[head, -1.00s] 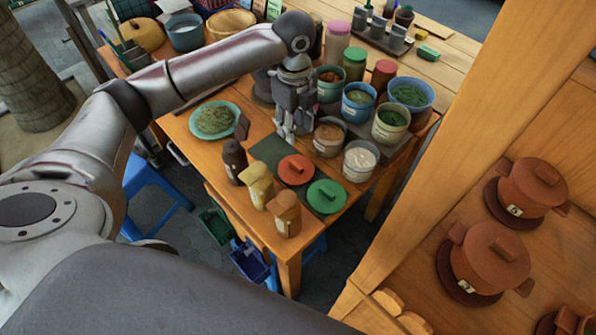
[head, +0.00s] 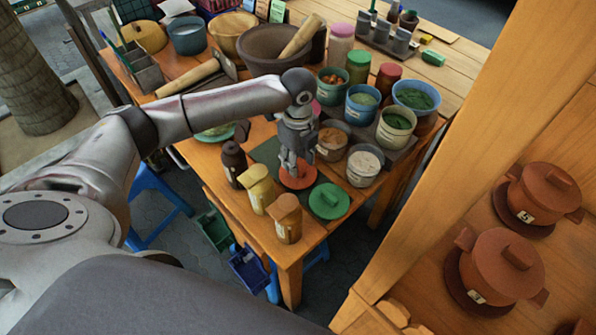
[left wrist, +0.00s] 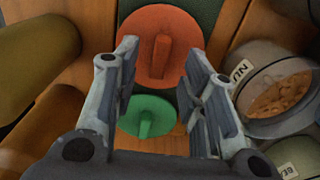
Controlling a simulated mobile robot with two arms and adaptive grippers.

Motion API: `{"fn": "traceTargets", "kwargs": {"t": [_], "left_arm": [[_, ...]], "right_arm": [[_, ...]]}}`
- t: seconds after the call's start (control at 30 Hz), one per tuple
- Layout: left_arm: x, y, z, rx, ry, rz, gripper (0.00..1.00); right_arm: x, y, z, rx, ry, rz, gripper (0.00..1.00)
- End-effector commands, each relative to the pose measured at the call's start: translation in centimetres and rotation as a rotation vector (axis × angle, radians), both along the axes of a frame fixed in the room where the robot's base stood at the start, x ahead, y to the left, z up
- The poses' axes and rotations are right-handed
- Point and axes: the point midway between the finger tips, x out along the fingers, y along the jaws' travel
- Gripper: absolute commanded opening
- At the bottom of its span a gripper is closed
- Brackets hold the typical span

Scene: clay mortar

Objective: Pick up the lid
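An orange-red round lid (head: 308,182) with a bar handle lies on the table, beside a green lid (head: 328,201) with a similar handle. My left gripper (head: 294,171) points down over the orange-red lid and partly hides it in the head view. In the left wrist view the fingers (left wrist: 157,95) are spread apart with nothing between them. There the orange-red lid (left wrist: 140,40) shows beyond the fingertips, and the green lid (left wrist: 146,112) appears lower between the fingers. I cannot tell the exact height of the fingertips above the lid. My right gripper is not in view.
Small brown and yellow jars (head: 259,188) stand left of the lids. Filled bowls, including one with pale contents (head: 365,163), stand close on the right. A large mortar (head: 270,47) with a pestle (head: 302,36) stands behind. Lidded clay pots (head: 501,268) sit on the right shelf.

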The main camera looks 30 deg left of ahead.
Motion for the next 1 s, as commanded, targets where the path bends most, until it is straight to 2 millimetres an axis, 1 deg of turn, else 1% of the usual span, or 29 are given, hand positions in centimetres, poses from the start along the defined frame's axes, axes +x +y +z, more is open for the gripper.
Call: {"fn": "traceTargets", "kwargs": {"t": [0.03, 0.1, 0.2, 0.47, 0.77, 1.0], "left_arm": [[-0.2, 0.0, -0.7, 0.001, 0.004, 0.001, 0.39], [-0.1, 0.0, -1.7, 0.000, 0.003, 0.001, 0.39], [-0.1, 0.0, -2.5, 0.001, 0.000, 0.001, 0.39], [-0.1, 0.0, -2.8, 0.001, -0.001, 0.000, 0.39], [-0.1, 0.0, -2.8, 0.001, -0.001, 0.000, 0.01], [-0.1, 0.0, -2.7, 0.001, -0.001, 0.000, 0.00]], "right_arm": [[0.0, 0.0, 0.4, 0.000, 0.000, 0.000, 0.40], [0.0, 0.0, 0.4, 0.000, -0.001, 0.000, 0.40], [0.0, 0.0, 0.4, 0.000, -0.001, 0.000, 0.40], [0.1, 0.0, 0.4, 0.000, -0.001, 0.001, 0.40], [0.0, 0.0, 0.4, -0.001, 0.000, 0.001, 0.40], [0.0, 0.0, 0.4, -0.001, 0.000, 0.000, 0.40]]}}
